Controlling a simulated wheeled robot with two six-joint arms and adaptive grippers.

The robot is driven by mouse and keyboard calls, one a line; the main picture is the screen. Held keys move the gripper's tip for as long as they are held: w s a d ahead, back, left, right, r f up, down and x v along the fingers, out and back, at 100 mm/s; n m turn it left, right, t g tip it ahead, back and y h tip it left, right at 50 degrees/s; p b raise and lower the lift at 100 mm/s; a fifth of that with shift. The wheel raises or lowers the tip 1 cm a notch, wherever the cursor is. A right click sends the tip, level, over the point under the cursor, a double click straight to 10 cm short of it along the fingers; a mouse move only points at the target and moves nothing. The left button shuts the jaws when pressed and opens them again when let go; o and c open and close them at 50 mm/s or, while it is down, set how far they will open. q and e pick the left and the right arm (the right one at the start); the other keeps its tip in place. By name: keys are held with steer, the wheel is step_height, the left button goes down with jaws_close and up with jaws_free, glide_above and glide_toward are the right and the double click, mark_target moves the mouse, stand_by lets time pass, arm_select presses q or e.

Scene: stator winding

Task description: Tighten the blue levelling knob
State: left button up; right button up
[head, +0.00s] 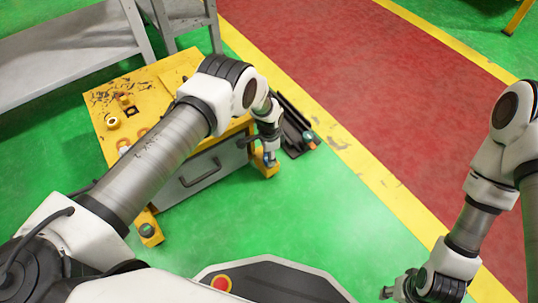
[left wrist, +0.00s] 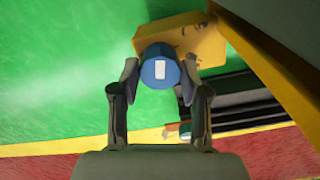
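The blue levelling knob (left wrist: 160,72) has a white mark on its top and sits on a yellow foot (left wrist: 206,46) of the workbench. It also shows small in the head view (head: 270,162) at the bench's right front corner. My left gripper (left wrist: 159,75) is open, with one finger on each side of the knob and narrow gaps visible to it. In the head view my left gripper (head: 269,154) points down over that foot. My right gripper (head: 387,291) is at the bottom edge, away from the bench; its finger opening is unclear.
The yellow workbench (head: 102,101) carries small parts on top and has a grey drawer (head: 205,170). Another yellow foot (head: 150,238) bears a green knob (head: 147,229). A black rail-like object (head: 293,128) lies beside the bench. Green floor to the right is clear.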

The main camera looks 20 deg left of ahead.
arm_select(q)
steer(key=o, duration=0.4)
steer(key=shift+w+r, duration=0.1)
steer(key=shift+r, duration=0.15)
steer(key=shift+f, duration=0.1)
step_height(320, 180, up, 12)
